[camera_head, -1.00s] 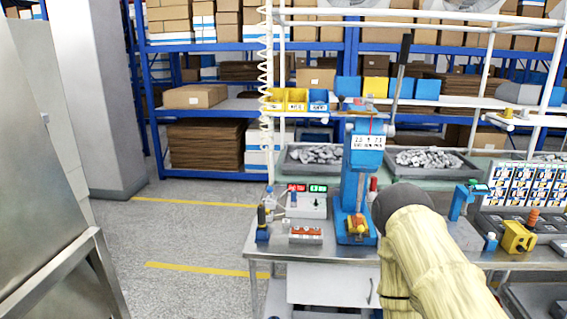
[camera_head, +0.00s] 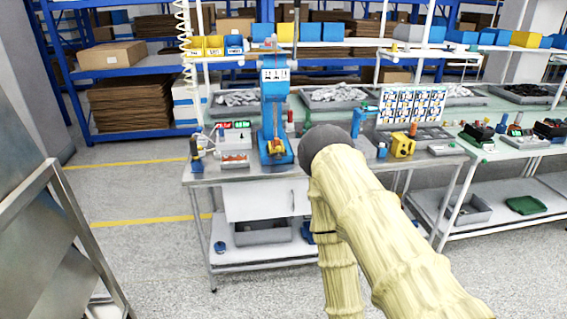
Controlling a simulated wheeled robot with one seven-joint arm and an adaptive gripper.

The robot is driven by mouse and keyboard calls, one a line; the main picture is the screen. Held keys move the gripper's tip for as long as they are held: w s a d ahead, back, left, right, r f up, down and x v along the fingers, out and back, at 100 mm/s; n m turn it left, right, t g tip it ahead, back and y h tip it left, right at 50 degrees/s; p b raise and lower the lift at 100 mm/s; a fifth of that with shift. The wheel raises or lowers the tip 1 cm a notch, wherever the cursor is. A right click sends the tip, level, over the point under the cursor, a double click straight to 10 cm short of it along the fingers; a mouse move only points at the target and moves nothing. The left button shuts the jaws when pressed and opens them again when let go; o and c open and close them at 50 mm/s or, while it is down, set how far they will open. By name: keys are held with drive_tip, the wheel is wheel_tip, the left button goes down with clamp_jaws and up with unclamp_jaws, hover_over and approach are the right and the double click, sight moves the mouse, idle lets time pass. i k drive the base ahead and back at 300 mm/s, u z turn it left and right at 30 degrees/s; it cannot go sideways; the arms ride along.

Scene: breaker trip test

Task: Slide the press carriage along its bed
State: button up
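A blue upright press (camera_head: 268,110) with a white label stands on the steel workbench (camera_head: 232,175), left of the picture's middle. A small yellow and orange piece (camera_head: 275,146) sits low on the press, above its blue base (camera_head: 287,158). I cannot tell for certain which part is the carriage. My arm, in a pale yellow sleeve, rises from the lower right to a dark rounded end just right of the press. My gripper does not show; it may be hidden behind the arm. I cannot tell whether anything touches the press.
A small box with red and green displays (camera_head: 234,133) and a red-topped block (camera_head: 234,160) sit left of the press. A yellow device (camera_head: 402,145) and a card board (camera_head: 410,105) stand to the right. A metal frame (camera_head: 60,205) is at the left. Floor between is clear.

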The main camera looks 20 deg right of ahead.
sight(278, 156)
drive_tip(key=u, duration=0.15)
drive_tip(key=k, duration=0.3)
drive_tip(key=z, duration=1.05)
drive_tip(key=i, duration=1.4)
drive_tip(key=u, duration=0.7)
drive_tip(key=i, duration=0.45)
drive_tip(key=z, duration=0.05)
